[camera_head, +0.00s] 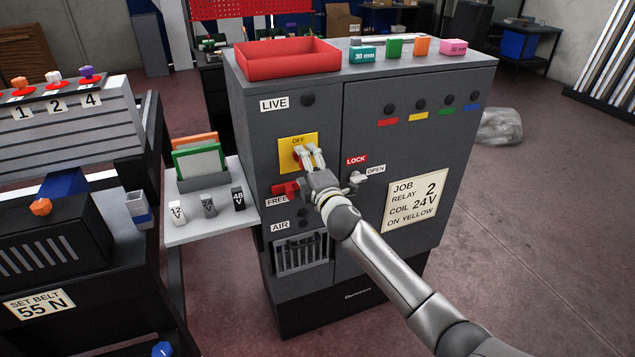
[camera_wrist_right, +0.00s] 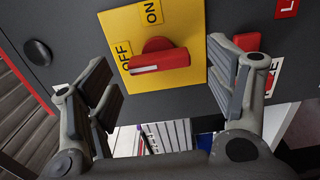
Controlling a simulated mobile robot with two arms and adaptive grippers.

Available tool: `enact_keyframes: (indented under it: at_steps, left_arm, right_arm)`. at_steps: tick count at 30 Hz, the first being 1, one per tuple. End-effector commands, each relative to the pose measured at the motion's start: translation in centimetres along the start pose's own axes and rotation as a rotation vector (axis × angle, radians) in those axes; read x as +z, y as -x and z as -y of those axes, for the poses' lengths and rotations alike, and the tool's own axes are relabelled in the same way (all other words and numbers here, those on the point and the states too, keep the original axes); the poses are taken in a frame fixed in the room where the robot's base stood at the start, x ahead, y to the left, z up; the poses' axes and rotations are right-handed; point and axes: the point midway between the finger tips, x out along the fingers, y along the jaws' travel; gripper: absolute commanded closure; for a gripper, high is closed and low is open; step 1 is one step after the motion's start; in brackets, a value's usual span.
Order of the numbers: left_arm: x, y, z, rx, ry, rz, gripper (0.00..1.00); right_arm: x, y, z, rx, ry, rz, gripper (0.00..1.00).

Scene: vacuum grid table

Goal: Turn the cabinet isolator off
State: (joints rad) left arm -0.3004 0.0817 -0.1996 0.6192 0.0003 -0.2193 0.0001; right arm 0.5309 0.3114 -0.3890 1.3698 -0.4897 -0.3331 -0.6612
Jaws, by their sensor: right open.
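The cabinet isolator is a red rotary handle (camera_wrist_right: 168,62) on a yellow plate (camera_wrist_right: 190,22) on the grey cabinet's front; the plate also shows in the head view (camera_head: 284,146). In the right wrist view the handle's white-marked end lies beside the OFF label (camera_wrist_right: 124,55); the ON label (camera_wrist_right: 150,11) is at the plate's upper edge. My right gripper (camera_head: 311,153) is open in front of the plate. Its fingers stand on either side of the handle, with visible gaps. In the head view the gripper partly hides the handle. My left gripper is not in view.
Below the plate a red lever (camera_head: 287,190) sits by the FREE label. A small latch (camera_head: 357,177) by LOCK and OPEN is close to my right wrist. A red tray (camera_head: 287,72) and coloured blocks stand on the cabinet (camera_head: 463,66). A side shelf (camera_head: 225,221) holds relays.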

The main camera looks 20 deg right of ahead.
Motion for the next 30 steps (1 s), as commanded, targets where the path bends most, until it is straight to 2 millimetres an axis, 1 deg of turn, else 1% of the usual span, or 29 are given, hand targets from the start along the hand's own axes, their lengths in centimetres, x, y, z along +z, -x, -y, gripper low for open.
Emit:
enact_keyframes:
  at_steps: [1,9,16,21,30]
  left_arm:
    - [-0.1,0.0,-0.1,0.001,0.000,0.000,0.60]
    - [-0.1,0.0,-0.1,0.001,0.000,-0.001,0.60]
    - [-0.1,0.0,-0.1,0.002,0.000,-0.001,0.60]
    - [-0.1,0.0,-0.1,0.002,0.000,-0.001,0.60]
    - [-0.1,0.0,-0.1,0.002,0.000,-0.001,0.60]
  right_arm:
    - [0.0,0.8,0.1,-0.001,0.002,-0.001,0.23]
    - [0.0,5.3,0.2,-0.002,0.003,-0.001,0.23]
    - [0.0,8.7,0.1,-0.002,0.002,-0.002,0.23]
    - [0.0,9.9,0.0,-0.001,0.001,-0.001,0.23]
    - [0.0,10.2,0.1,-0.001,0.002,0.000,0.23]
